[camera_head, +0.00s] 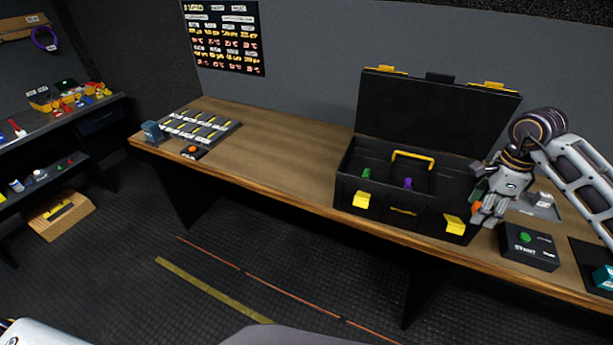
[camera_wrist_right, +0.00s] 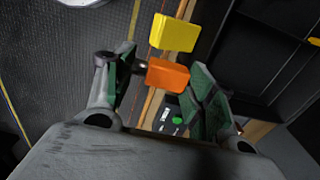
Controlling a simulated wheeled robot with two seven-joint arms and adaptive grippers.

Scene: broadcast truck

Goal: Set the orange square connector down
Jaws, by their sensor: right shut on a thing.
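The orange square connector (camera_wrist_right: 167,75) is between the green-padded fingers of my right gripper (camera_wrist_right: 160,85) in the right wrist view. The right gripper (camera_head: 481,207) is shut on it. In the head view the gripper is at the right front corner of the open black toolbox (camera_head: 347,190), and only a small bit of orange shows by the fingers. The connector looks held above the table's front edge; its exact height cannot be told. My left gripper is out of view.
The toolbox has yellow latches, a raised lid, a yellow-handled tray, and green and purple pieces inside. A black box with a green button (camera_head: 528,247) stands right of the gripper. The wooden table (camera_head: 285,165) is clear left of the toolbox; a labelled board (camera_head: 200,128) lies farther left.

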